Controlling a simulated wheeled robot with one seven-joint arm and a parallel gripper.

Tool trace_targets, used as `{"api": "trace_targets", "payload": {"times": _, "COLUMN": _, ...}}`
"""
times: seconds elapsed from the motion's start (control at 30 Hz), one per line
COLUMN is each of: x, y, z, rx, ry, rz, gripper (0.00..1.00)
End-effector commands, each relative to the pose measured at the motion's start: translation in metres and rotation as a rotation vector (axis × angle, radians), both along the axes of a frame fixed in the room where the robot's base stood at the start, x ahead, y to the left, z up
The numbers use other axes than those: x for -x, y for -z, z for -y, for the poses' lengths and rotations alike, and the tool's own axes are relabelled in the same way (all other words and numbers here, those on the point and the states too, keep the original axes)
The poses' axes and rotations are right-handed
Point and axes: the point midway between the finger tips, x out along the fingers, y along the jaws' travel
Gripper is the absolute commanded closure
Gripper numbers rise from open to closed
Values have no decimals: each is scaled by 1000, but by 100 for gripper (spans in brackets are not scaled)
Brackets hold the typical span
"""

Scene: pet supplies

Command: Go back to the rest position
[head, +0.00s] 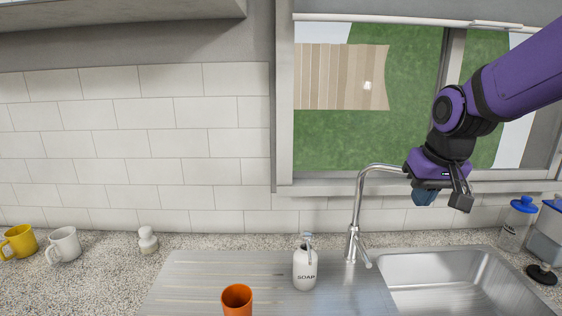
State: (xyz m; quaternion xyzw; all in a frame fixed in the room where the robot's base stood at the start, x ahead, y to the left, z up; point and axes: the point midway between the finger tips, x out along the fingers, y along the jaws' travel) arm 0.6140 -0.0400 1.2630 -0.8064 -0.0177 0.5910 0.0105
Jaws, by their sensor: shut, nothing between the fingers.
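My gripper (461,202) hangs at the end of my purple arm at the right of the head view, in front of the window and above the sink. It points down with its fingers shut, and nothing shows held between them. A dark blue shape (423,196) shows just left of the fingers; I cannot tell whether it is part of my gripper or something behind it.
The faucet (358,215) rises close left of my gripper, by the sink (455,285). A soap bottle (305,269) and an orange cup (237,300) stand on the drainboard. Yellow (19,242) and white (64,244) mugs stand left; blue-lidded containers (517,222) stand right.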

Motion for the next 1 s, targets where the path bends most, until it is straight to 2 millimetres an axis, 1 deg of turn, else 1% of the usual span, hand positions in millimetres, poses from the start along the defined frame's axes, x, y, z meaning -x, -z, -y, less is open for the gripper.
{"api": "trace_targets", "payload": {"times": 0.03, "x": 14, "y": -10, "z": 3, "rx": 3, "ry": 2, "rz": 17, "gripper": 100}}
{"api": "trace_targets", "payload": {"times": 0.1, "x": 33, "y": -20, "z": 6, "rx": 7, "ry": 3, "rz": 33, "gripper": 100}}
{"api": "trace_targets", "payload": {"times": 0.17, "x": 49, "y": -28, "z": 9, "rx": 11, "ry": 3, "rz": 47, "gripper": 100}}
{"api": "trace_targets", "payload": {"times": 0.3, "x": 87, "y": -42, "z": 15, "rx": 18, "ry": 8, "rz": 78, "gripper": 100}}
{"api": "trace_targets", "payload": {"times": 0.5, "x": 139, "y": -53, "z": 23, "rx": 26, "ry": 15, "rz": 120, "gripper": 100}}
{"api": "trace_targets", "payload": {"times": 0.6, "x": 159, "y": -54, "z": 26, "rx": 30, "ry": 17, "rz": 138, "gripper": 100}}
{"api": "trace_targets", "payload": {"times": 0.7, "x": 174, "y": -54, "z": 28, "rx": 32, "ry": 20, "rz": 148, "gripper": 100}}
{"api": "trace_targets", "payload": {"times": 0.8, "x": 182, "y": -54, "z": 29, "rx": 34, "ry": 20, "rz": 154, "gripper": 100}}
{"api": "trace_targets", "payload": {"times": 1.0, "x": 185, "y": -53, "z": 29, "rx": 34, "ry": 20, "rz": 155, "gripper": 100}}
